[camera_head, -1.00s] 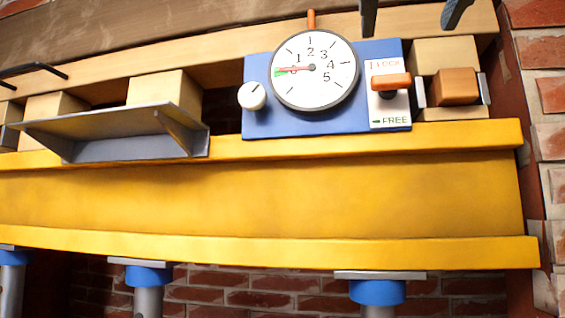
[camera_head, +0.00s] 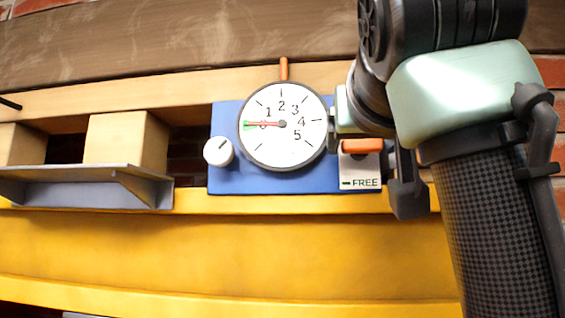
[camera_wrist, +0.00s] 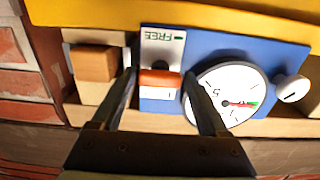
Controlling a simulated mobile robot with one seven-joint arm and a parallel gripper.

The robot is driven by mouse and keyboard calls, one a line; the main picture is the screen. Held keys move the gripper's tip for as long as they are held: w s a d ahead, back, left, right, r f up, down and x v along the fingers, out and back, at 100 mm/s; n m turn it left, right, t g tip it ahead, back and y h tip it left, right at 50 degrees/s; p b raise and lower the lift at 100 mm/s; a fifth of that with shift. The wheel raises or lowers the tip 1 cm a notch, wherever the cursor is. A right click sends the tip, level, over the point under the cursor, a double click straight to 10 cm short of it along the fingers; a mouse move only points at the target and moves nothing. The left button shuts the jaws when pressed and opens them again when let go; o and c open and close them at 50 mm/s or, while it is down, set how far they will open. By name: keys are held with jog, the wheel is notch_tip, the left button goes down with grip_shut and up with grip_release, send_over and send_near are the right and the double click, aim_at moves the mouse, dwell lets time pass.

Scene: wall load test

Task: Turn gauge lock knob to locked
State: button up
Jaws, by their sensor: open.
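The gauge lock knob (camera_head: 362,146) is an orange bar on a white label plate (camera_head: 360,176) at the right of a blue panel (camera_head: 230,182). The bar lies about level; the word FREE shows below it, and my arm hides the upper label. In the wrist view the knob (camera_wrist: 160,80) appears upside down between the two fingers of my gripper (camera_wrist: 165,88). My gripper is open, one finger on each side of the knob, with gaps showing. I cannot tell how deep the fingers reach. The round gauge (camera_head: 282,124) has its red needle near 0.
A white dial knob (camera_head: 219,151) sits left of the gauge. An orange block (camera_wrist: 95,63) on wood is beside one finger. A yellow beam (camera_head: 220,250) runs below the panel. A grey angled bracket (camera_head: 85,190) juts out at left.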

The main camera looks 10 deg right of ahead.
jog(key=c, duration=1.1)
jog(key=shift+n, duration=0.3)
jog(key=n, duration=0.3)
jog(key=shift+n+b, duration=0.3)
jog(key=shift+n, duration=0.1)
jog(key=n, duration=0.9)
jog(key=shift+n, duration=2.3)
